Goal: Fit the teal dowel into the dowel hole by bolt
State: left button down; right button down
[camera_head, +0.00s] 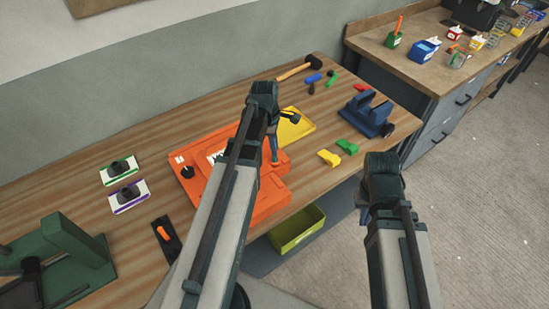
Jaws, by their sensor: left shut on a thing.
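The orange mould (268,208) lies on the wooden bench, with a dark round knob (187,172) on its left part. My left gripper (277,135) is over the mould's right part, near its back edge. It is shut on a slim grey-teal piece, apparently the teal dowel (274,153), whose lower end is close to the orange surface. I cannot tell if it touches or enters a hole. My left arm covers the middle of the mould, and no dowel hole or bolt can be made out. My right gripper (384,168) is beyond the bench's front edge; its fingers are hidden.
A yellow tray (298,128) lies behind the mould. Yellow and green blocks (329,158) and a blue tool (368,114) are to the right. A mallet (297,70) lies at the back. A green machine (62,255) stands front left. An olive bin (297,230) sits below the bench.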

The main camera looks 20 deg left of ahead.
aim_at(276, 162)
pick_arm(q)
jog(key=shift+f, duration=0.1)
notch_tip(276, 162, down, 3)
jog(key=b, duration=0.3)
jog(key=shift+f+b, duration=0.2)
jog(key=shift+b, duration=0.1)
jog(key=shift+f, duration=0.2)
jog(key=c, duration=0.8)
grip_release()
jog(key=shift+c, duration=0.2)
jog(key=shift+r, duration=0.15)
notch_tip(276, 162, up, 12)
jog(key=a+p, duration=0.1)
jog(key=p, duration=1.1)
jog(key=shift+s+a, duration=0.2)
